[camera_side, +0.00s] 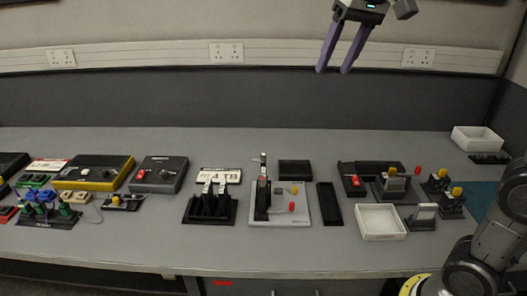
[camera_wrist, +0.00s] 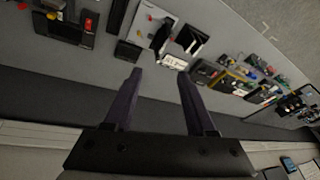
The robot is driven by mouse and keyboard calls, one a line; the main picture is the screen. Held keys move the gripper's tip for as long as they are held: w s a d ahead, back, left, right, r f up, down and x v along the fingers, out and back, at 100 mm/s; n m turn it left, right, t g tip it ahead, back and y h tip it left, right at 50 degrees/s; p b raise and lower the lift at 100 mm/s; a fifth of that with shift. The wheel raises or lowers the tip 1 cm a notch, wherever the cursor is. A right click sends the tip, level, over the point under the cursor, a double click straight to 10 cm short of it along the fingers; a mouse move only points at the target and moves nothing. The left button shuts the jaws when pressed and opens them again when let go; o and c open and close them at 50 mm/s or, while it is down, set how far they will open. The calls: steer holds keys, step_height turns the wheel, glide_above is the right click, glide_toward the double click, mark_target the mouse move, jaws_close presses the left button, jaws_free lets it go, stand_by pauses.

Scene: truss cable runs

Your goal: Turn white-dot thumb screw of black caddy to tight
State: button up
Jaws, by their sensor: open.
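My gripper (camera_side: 333,71) is open and empty, high above the back of the bench with its two purple fingers pointing down. Its fingers also show in the wrist view (camera_wrist: 160,74), with nothing between them. A black stand (camera_side: 209,209) with upright slots and pale tops sits left of the bench's middle, and may be the black caddy. It also appears in the wrist view (camera_wrist: 192,38), beyond the fingers. No white dot or thumb screw can be made out at this size. My gripper is far from the stand and touches nothing.
A printed card (camera_side: 220,175) lies behind the stand. A light board with a black upright fixture (camera_side: 262,200) stands to its right, and a dark grey box (camera_side: 160,174) to its left. A white tray (camera_side: 380,222) sits front right. The bench's back strip is clear.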

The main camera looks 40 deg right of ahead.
steer(key=w+d+m, duration=0.1)
steer(key=w, duration=0.8)
steer(key=m+g, duration=0.1)
steer(key=g, duration=0.3)
glide_above(263, 154)
step_height(263, 154, down, 20)
step_height(263, 154, down, 14)
steer(key=shift+s+r, duration=0.15)
steer(key=shift+r, duration=0.05)
jaws_close()
